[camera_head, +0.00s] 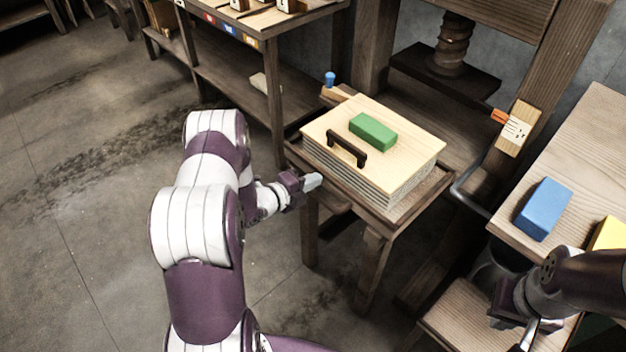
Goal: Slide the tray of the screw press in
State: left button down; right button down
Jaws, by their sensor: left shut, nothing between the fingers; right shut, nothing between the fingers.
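The screw press stands at the upper middle, with its wooden screw (453,45) and dark pressing plate (445,80) above the bed. Its dark wooden tray (405,212) sticks out toward me, in front of the press. A stack of pale sheets (345,182) lies on the tray under a light board (400,143) with a dark handle (346,149) and a green block (373,131). My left gripper (314,181) is shut and empty, at the tray's front left edge; I cannot tell whether it touches. My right gripper (527,335) is shut at the lower right, partly cut off.
A shelf (250,85) stands left of the press. A wooden table (585,150) with a blue block (543,209) and a yellow block (608,236) is at the right. A blue-topped item (329,79) sits behind the stack. Floor at left is clear.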

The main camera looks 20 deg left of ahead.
pick_arm(q)
jog(key=shift+w+d, duration=0.1)
jog(key=shift+w, duration=0.1)
jog(key=shift+w, duration=0.1)
